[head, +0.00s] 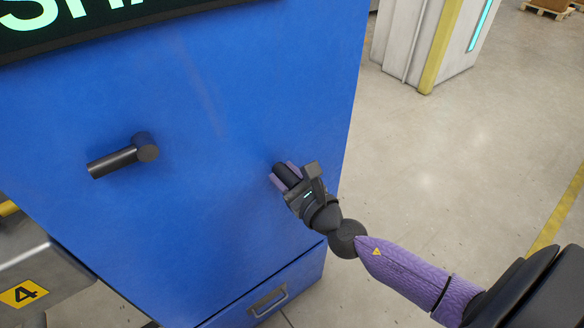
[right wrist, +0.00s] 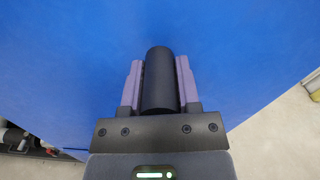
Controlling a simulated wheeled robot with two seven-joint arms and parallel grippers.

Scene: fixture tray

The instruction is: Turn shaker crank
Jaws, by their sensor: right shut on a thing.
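The blue shaker cabinet (head: 215,110) fills the left and middle of the head view, under a black sign with light green letters that is cut off at the top. My right gripper (head: 286,177) is at the right part of its front face. It is shut on a black cylindrical handle (right wrist: 159,85), with one purple finger along each side in the right wrist view. The handle's far end points towards the blue face; how it joins the face is hidden. A second black handle with a round hub (head: 125,157) sticks out of the face further left, untouched. My left gripper is not in view.
A drawer with a metal pull (head: 267,302) is low on the cabinet. A white and yellow cabinet (head: 425,45) stands behind at the right. The floor to the right is clear.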

